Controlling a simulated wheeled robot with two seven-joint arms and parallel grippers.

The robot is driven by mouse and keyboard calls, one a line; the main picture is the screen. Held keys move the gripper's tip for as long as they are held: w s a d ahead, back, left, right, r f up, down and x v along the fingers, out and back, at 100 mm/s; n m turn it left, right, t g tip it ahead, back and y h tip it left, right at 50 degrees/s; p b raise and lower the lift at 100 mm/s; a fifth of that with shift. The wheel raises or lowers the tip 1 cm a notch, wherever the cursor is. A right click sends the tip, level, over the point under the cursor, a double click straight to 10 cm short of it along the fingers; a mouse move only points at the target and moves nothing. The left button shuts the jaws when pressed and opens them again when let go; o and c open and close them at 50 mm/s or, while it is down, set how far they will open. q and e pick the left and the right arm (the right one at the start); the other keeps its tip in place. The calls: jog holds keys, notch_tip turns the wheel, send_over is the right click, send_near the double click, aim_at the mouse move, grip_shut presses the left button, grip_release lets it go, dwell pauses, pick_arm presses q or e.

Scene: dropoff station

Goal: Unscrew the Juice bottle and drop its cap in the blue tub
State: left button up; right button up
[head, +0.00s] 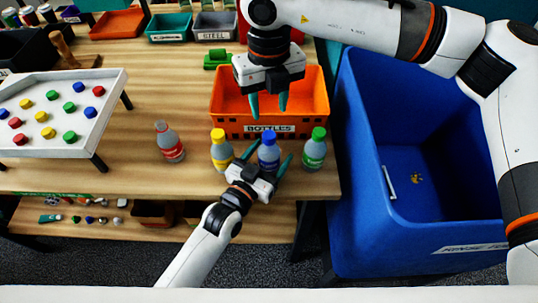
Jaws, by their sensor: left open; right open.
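The labels are too small to read, so I cannot tell which is Juice. My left gripper (269,160) is open, one finger on each side of the blue-capped bottle; contact is unclear. My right gripper (269,110) is open and empty, pointing down over the orange bin, behind the blue cap. The large blue tub (365,150) stands right of the table.
The orange bin (225,122), labelled "BOTTLES", sits behind the bottles. A white tray (85,145) with several coloured caps stands at left. A small golden thing (416,178) lies in the tub. Small bins line the back. The table between tray and orange bin is mostly clear.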

aim_at(269, 135)
pick_arm(q)
grip_shut()
pick_arm(e)
jog(key=m, duration=0.6)
jog(key=shift+m, duration=0.4)
jog(key=m, duration=0.6)
jog(key=shift+m, duration=0.3)
jog(key=shift+f, duration=4)
jog(key=shift+c, duration=0.3)
